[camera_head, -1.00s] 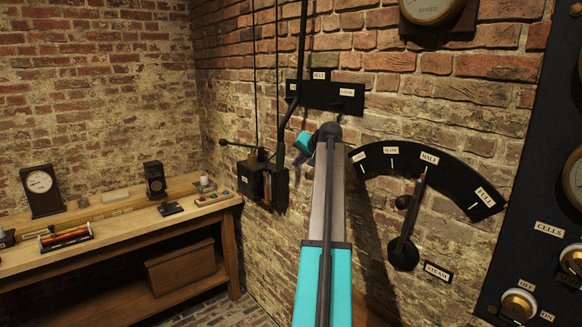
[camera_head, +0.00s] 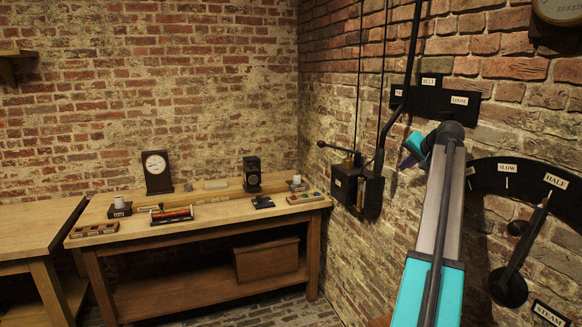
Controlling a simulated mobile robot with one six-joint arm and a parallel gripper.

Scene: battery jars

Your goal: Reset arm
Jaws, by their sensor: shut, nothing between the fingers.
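My arm reaches up from the lower right, with a teal lower part and a grey upper part. At its far end my gripper (camera_head: 406,160) shows small, beside the elbow-like dark joint, partly hidden by the arm. It looks shut and empty, in front of the brick wall. It is just right of the black lever box (camera_head: 358,188) on the wall, and no contact with the box can be made out.
A wooden bench (camera_head: 200,285) stands left with a black clock (camera_head: 157,172), a red roller device (camera_head: 172,214) and small items on it. A wooden box (camera_head: 267,260) sits on its lower shelf. The steam lever (camera_head: 520,255) and belt plate (camera_head: 436,103) are on the right wall.

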